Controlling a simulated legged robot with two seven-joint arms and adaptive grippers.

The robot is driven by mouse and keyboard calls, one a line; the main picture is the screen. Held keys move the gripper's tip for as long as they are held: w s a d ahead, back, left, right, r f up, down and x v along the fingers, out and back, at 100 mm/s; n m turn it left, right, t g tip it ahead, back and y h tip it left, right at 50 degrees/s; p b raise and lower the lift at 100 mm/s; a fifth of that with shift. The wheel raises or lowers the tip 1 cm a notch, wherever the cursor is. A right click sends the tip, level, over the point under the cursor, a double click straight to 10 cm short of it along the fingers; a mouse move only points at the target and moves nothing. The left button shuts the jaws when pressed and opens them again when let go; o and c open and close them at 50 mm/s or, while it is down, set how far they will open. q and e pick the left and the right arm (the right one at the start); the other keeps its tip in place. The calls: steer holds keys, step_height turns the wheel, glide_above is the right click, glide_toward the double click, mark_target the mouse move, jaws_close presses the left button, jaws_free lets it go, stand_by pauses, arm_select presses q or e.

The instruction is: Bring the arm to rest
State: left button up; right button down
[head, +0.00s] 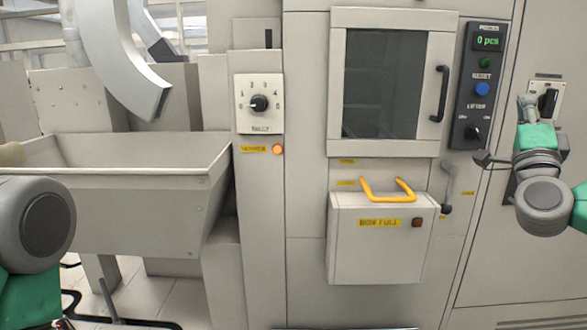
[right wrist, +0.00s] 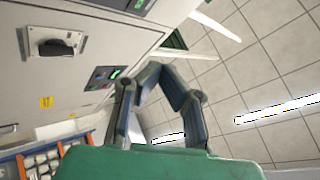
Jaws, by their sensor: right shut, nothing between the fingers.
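My right gripper (head: 524,102) is raised at the right of the head view, in front of the machine's right panel and just left of a black rotary switch (head: 547,102). In the right wrist view the same gripper (right wrist: 150,78) points away from the camera. Its dark fingers are shut with nothing between them. Whether it touches the panel cannot be told from the head view. My left arm (head: 40,225) shows at the lower left edge, but its gripper is out of view.
A machine door with a window (head: 384,85) and black handle (head: 440,95) stands in the middle. Below it is a box (head: 375,255) with a yellow handle (head: 387,193). A grey hopper (head: 150,220) stands left. An orange-and-blue rack (right wrist: 40,150) shows in the wrist view.

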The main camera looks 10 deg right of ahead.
steer(key=w+a+f+n+g+y, duration=0.1)
steer(key=w+a+f+n+y, duration=0.1)
steer(key=a+f+n+y, duration=0.35)
steer(key=w+a+f+n+y, duration=0.3)
steer(key=a+f+y, duration=0.3)
steer(key=a+f, duration=0.3)
steer(key=s+a+f+n+g+y, duration=0.2)
steer(key=s+a+f+n+g, duration=0.15)
steer(key=a+f, duration=0.45)
steer(key=s+a+f+n+g+y, duration=0.3)
steer(key=f+g, duration=0.1)
steer(key=f, duration=0.8)
steer(key=s+a+f+n+g+h, duration=0.15)
steer(key=s+f+n+g, duration=0.45)
steer(key=s+f, duration=1.25)
steer(key=s+d+f+g+h, duration=0.1)
steer(key=s+d+f+g, duration=0.1)
steer(key=s, duration=0.5)
steer(key=s+d+f+g+h, duration=0.2)
steer(key=s+d+f+g, duration=0.1)
steer(key=s+g, duration=0.3)
steer(key=shift+s+d+f, duration=0.3)
steer(key=shift+s+d, duration=0.55)
steer(key=shift+s, duration=0.15)
